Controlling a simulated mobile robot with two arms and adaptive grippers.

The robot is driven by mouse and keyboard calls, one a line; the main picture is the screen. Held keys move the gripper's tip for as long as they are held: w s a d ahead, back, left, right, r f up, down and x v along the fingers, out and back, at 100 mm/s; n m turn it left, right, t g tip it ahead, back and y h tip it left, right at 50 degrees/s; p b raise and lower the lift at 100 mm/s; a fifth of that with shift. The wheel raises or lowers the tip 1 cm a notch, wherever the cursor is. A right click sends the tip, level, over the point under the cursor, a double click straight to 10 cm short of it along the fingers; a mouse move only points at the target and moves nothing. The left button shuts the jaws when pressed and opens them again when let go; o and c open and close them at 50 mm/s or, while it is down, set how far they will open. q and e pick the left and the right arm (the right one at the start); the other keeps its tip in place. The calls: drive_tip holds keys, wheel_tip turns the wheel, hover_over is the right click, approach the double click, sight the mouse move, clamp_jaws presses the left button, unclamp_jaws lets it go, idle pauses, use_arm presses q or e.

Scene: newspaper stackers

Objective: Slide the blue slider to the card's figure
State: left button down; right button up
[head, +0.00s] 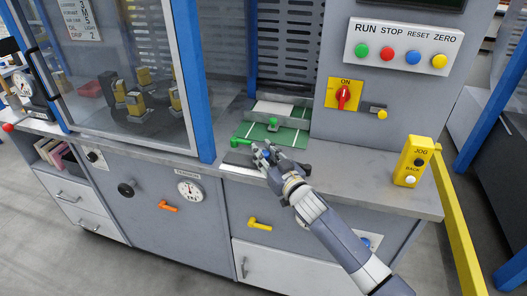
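My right gripper (264,152) reaches in from the lower right to the front edge of the grey bench. My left gripper is not in view.
A green plate (290,137) with white lines and a green knob (273,124) lies just behind my gripper. A red switch (343,96), a button panel (404,44) and a yellow jog box (411,162) stand to the right. A blue post (194,80) rises at left.

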drive_tip(key=shift+o, duration=0.6)
drive_tip(key=shift+s+a, duration=0.1)
drive_tip(key=shift+r, duration=0.1)
drive_tip(key=shift+r, duration=0.15)
wheel_tip(320, 180, up, 10)
drive_tip(key=shift+f, duration=0.2)
